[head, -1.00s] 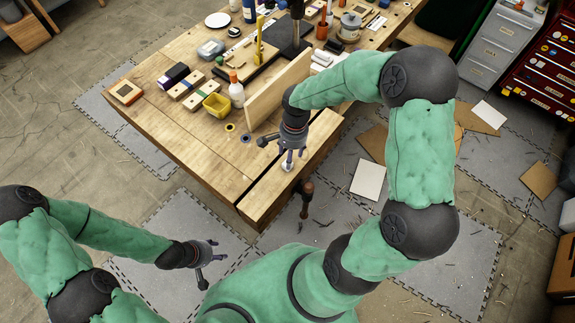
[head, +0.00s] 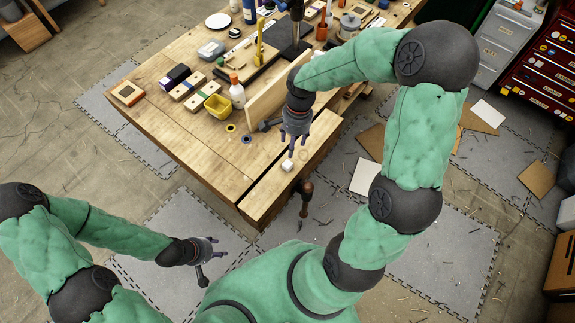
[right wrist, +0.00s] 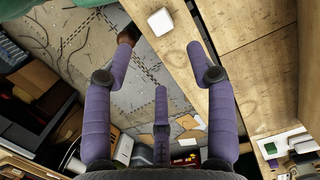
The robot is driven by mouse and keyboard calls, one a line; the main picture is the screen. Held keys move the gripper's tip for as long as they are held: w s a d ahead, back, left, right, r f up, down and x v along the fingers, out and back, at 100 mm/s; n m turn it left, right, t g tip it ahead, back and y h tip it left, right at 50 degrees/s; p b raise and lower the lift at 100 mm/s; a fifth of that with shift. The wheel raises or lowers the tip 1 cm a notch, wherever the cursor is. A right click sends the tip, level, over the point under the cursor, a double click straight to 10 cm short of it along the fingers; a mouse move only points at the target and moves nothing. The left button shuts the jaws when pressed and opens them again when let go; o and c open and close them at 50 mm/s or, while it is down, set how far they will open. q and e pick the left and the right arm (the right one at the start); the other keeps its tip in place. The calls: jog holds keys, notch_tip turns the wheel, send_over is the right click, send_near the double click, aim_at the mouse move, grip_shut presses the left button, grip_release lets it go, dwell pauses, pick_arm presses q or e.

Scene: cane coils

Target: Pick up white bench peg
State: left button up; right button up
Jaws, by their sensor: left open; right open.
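The white bench peg (head: 288,165) is a small white block with rounded corners, lying on the front strip of the workbench top. It also shows in the right wrist view (right wrist: 160,21), near the top centre, past the fingertips. My right gripper (head: 293,146) is open and empty just behind the peg in the head view, apart from it. In the right wrist view its purple fingers (right wrist: 160,50) are spread wide with nothing between them. My left gripper (head: 214,256) is open and empty over the floor mat, left of the bench front.
The wooden workbench (head: 185,150) has an upright board (head: 265,105) behind the peg. A yellow bin (head: 217,107) and a white bottle (head: 237,92) stand left of the board. A dark-headed tool handle (head: 306,190) sticks out by the bench's front edge.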

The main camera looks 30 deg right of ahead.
aim_at(288, 163)
jog(key=shift+f, duration=0.1)
jog(key=f, duration=0.3)
jog(key=a+f+b, duration=0.1)
jog(key=f, duration=0.6)
jog(key=shift+s+a+f, duration=0.15)
jog(key=shift+a+f, duration=0.2)
jog(key=shift+a, duration=0.05)
jog(key=c, duration=0.8)
jog(key=o, duration=0.8)
jog(key=shift+r, duration=0.1)
